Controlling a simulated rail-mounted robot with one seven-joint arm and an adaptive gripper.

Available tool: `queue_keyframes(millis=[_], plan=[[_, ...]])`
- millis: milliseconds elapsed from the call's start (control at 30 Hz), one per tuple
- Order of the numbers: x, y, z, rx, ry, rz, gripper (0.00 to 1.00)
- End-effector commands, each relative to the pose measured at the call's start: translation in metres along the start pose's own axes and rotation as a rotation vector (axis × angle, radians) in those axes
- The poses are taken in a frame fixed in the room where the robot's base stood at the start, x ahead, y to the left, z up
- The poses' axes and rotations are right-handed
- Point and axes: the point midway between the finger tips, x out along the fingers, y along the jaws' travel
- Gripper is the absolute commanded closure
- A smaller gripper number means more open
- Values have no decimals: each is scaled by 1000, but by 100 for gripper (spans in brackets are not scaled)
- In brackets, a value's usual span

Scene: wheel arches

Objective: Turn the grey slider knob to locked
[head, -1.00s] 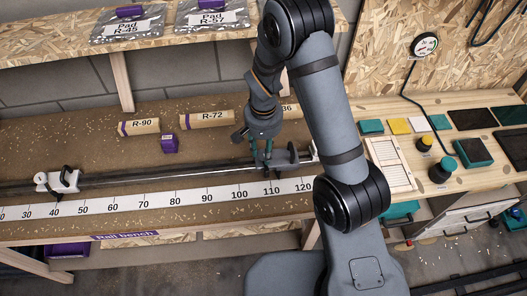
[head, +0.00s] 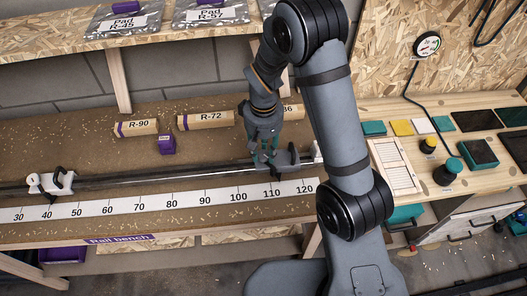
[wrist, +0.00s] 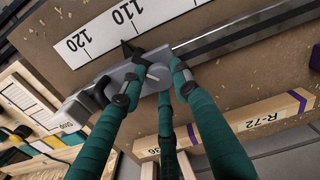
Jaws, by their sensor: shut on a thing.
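The grey slider (head: 285,157) sits on the metal rail (head: 120,182) near the 110 and 120 marks. It also shows in the wrist view (wrist: 112,83). Its grey knob (wrist: 158,74) is between my teal fingers in the wrist view; the fingers mostly hide it in the head view. My gripper (head: 268,160) reaches down from above and is shut on the knob. In the wrist view my gripper (wrist: 152,80) has fingers on both sides of it. I cannot read a locked marking on the slider.
A white slider (head: 50,183) stands far left on the rail. The numbered scale (head: 170,201) runs along the bench front. Blocks R-90 (head: 136,128) and R-72 (head: 206,120) and a small purple block (head: 167,145) lie behind the rail. A side table (head: 440,205) stands right.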

Motion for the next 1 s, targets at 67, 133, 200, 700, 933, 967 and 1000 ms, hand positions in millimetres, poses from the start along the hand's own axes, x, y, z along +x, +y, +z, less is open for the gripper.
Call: queue_keyframes(millis=[67, 133, 200, 700, 933, 967, 1000], plan=[[0, 0, 0, -7, 0, 0, 96], [0, 0, 0, -10, 0, 0, 96], [0, 0, 0, -10, 0, 0, 96], [0, 0, 0, -9, 0, 0, 52], [0, 0, 0, -8, 0, 0, 50], [0, 0, 0, -8, 0, 0, 50], [-1, 0, 0, -8, 0, 0, 50]])
